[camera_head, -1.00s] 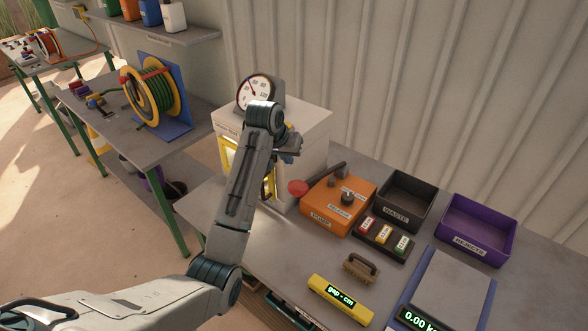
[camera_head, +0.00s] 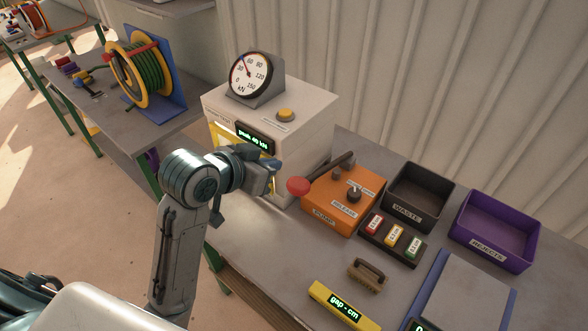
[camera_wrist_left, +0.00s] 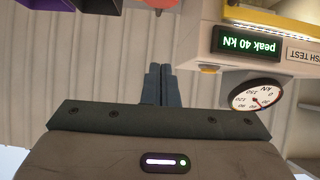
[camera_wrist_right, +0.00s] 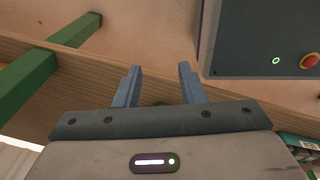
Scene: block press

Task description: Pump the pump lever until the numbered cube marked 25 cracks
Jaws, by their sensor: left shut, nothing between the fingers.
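The pump lever (camera_head: 330,169) is a dark bar with a red knob (camera_head: 299,186), on the orange pump box (camera_head: 327,213). The knob sticks out at the box's left, low beside the press. My left gripper (camera_head: 272,170) is shut and empty in front of the press, just left of the knob. In the left wrist view its fingers (camera_wrist_left: 160,85) are together, and the red knob (camera_wrist_left: 163,4) shows beyond them. The white press (camera_head: 306,130) has a yellow-framed front, mostly behind my arm. No cube marked 25 can be seen. My right gripper (camera_wrist_right: 160,85) is open and empty.
The press display (camera_head: 255,138) reads "peak 40 kN"; the gauge (camera_head: 250,75) on top has its needle low on the scale.

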